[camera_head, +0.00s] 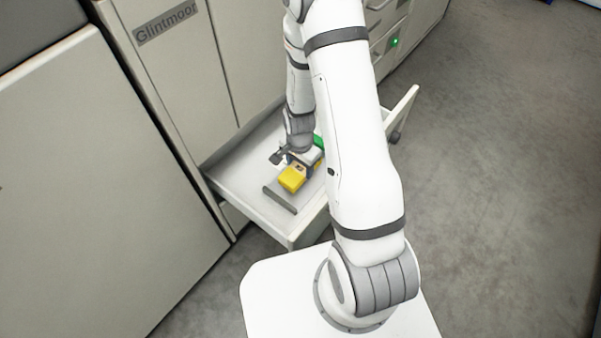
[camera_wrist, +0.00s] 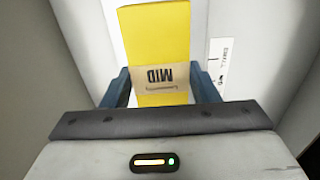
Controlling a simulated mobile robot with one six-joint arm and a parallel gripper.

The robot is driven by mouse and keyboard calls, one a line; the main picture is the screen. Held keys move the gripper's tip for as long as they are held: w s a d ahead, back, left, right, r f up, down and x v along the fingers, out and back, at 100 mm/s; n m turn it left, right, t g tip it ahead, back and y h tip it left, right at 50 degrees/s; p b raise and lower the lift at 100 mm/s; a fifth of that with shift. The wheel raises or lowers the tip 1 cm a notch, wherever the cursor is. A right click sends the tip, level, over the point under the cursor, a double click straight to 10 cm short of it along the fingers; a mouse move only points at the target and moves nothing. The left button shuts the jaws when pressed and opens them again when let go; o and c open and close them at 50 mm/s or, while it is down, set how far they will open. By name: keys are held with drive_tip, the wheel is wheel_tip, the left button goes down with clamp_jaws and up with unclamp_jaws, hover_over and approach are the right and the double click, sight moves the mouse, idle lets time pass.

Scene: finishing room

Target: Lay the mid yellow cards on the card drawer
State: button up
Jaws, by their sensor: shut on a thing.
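The mid yellow cards (camera_wrist: 158,38) are a yellow block with a tan band marked "MID", upside down in the wrist view. My gripper (camera_wrist: 162,88) is shut on them, with a blue finger on each side of the band. In the head view the yellow cards (camera_head: 292,179) show at my gripper (camera_head: 296,166), over the open card drawer (camera_head: 228,182). I cannot tell whether the cards touch the drawer floor. My arm hides the right part of the drawer.
A dark grey bar (camera_head: 280,199) lies in the drawer near its front. A green thing (camera_head: 319,142) is partly hidden behind my arm. A white label (camera_wrist: 217,66) shows beside the cards. Cabinet fronts (camera_head: 90,160) stand at left; the floor (camera_head: 490,170) at right is clear.

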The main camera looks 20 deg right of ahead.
sight(299, 168)
drive_tip(key=shift+f+b, duration=0.4)
drive_tip(key=shift+f, duration=1.3)
drive_tip(key=shift+f+b, duration=0.4)
drive_tip(key=shift+f, duration=0.05)
drive_tip(key=o, duration=1.1)
drive_tip(key=shift+r, duration=0.1)
wheel_tip(299, 168, up, 13)
drive_tip(key=p, duration=0.4)
drive_tip(key=s+r+n, duration=0.5)
drive_tip(key=s+r, duration=0.2)
drive_tip(key=r, duration=0.5)
drive_tip(key=s+r+n+t, duration=0.1)
drive_tip(key=s+r+n, duration=0.5)
drive_tip(key=r, duration=0.6)
drive_tip(key=shift+s+d, duration=0.25)
drive_tip(key=shift+s, duration=0.25)
